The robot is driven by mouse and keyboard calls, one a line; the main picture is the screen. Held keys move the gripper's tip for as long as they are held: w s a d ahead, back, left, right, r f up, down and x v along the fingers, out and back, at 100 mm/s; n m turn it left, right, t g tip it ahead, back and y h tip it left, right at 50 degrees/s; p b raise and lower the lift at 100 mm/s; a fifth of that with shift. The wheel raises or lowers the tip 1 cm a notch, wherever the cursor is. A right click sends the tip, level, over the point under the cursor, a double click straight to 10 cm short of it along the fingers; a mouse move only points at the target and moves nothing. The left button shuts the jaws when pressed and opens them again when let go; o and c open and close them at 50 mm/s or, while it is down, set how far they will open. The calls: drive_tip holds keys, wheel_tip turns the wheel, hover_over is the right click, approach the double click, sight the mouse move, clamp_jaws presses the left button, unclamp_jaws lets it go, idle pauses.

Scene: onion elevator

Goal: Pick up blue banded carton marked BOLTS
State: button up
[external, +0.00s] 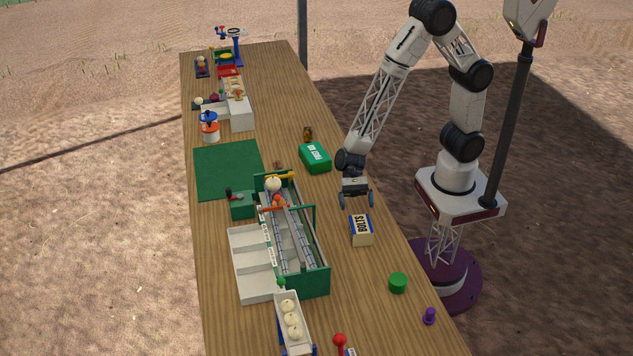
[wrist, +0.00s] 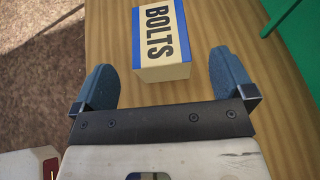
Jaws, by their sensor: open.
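The carton marked BOLTS (external: 361,230) is a cream box with blue bands along its edges, standing on the wooden table near its right edge. In the wrist view the carton (wrist: 161,38) lies ahead of the fingers, with its lettered top facing up. My gripper (external: 356,200) is open and empty, above the table just behind the carton in the external view. In the wrist view my gripper (wrist: 168,80) has its two blue fingers spread wide, one to each side of the carton's near end.
A green box with white lettering (external: 315,158) lies behind and left of my gripper. A green-framed roller machine (external: 318,284) stands left of the carton. A green cylinder (external: 398,283) and a purple peg (external: 430,316) stand nearer the front. Bare table surrounds the carton.

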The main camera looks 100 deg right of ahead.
sight(361, 223)
drive_tip(key=shift+a, duration=0.1)
drive_tip(key=shift+x, duration=1.2)
drive_tip(key=shift+f, duration=0.1)
drive_tip(key=shift+x, duration=2.55)
drive_tip(key=shift+s, duration=0.1)
drive_tip(key=shift+c, duration=0.2)
drive_tip(key=c, duration=1)
